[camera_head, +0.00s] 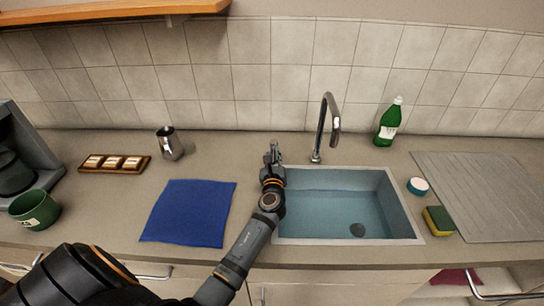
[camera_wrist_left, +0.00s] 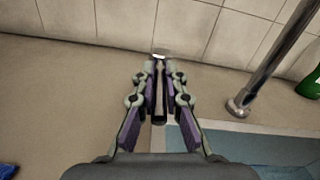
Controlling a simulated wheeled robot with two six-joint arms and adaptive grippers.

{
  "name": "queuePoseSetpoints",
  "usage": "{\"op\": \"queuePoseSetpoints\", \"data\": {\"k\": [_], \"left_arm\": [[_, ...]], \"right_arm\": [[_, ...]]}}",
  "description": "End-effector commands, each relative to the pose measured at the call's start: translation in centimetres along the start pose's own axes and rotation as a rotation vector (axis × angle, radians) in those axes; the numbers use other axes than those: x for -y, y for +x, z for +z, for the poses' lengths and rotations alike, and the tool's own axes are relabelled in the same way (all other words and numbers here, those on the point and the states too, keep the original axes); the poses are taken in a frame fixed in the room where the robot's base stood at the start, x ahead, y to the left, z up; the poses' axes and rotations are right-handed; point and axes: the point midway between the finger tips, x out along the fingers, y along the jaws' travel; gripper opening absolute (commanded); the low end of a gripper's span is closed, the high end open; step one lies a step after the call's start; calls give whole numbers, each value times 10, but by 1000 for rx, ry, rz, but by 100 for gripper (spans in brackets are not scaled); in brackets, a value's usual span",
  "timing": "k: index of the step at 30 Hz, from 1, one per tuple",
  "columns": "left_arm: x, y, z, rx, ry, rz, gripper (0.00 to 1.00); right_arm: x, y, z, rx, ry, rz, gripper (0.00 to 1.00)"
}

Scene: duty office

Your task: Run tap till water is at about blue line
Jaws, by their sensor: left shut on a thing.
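The sink (camera_head: 408,218) is set in the counter and holds bluish water (camera_head: 325,212); a round dark drain (camera_head: 357,230) shows through it. A thin bluish edge runs along the basin's back wall; I cannot tell the marked line from the water's edge. The chrome tap (camera_head: 321,128) stands behind the sink, and I see no stream from its spout. My left gripper (camera_head: 273,156), left of the tap at the sink's back left corner, is shut on a small metal handle (camera_wrist_left: 160,56), mostly hidden between the fingers. My right gripper is not in view.
A blue cloth (camera_head: 188,212) lies left of the sink. A metal jug (camera_head: 169,143) and a wooden tray (camera_head: 115,170) stand farther left. A green bottle (camera_head: 388,122), a small blue-and-white round item (camera_head: 418,186), a sponge (camera_head: 438,221) and a drainboard (camera_head: 490,190) are at the right.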

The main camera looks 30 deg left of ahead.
Motion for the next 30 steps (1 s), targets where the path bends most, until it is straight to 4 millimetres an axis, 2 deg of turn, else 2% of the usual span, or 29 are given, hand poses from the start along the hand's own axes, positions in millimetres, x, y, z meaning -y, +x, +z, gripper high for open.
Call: {"op": "queuePoseSetpoints", "data": {"k": [13, 14, 18, 26, 30], "left_arm": [[1, 0, 1, 2, 0, 7, 0], [1, 0, 1, 2, 0, 6, 15], [1, 0, 0, 2, 0, 6, 34], [1, 0, 0, 1, 0, 7, 34], [1, -13, -1, -1, -2, 6, 34]], "right_arm": [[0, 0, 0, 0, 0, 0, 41], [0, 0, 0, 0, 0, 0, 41], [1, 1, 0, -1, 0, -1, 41], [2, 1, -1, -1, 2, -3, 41], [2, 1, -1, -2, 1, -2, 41]]}}
